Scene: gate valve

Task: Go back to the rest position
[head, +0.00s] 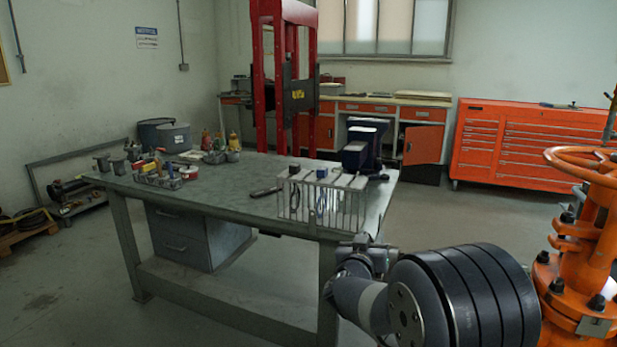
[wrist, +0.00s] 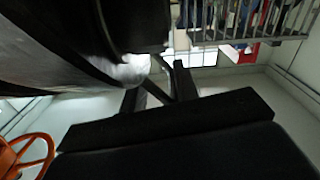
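My arm is folded low at the front right of the head view, with its grey wrist end close to the workbench's near right leg. My gripper (wrist: 157,85) shows in the wrist view as two dark fingers standing apart with a gap between them, holding nothing that I can see. Its fingers cannot be made out in the head view. The orange gate valve (head: 590,230) stands at the right edge, apart from my gripper, with its handwheel (head: 585,162) on top. The handwheel also shows at the lower left of the wrist view (wrist: 25,155).
The grey workbench (head: 225,195) stands just beyond my arm, with a wire rack (head: 325,207) at its near right corner, a blue vise (head: 362,145) and several small tools. A red press (head: 258,80) and an orange tool cabinet (head: 510,145) stand behind. Floor is clear between bench and cabinet.

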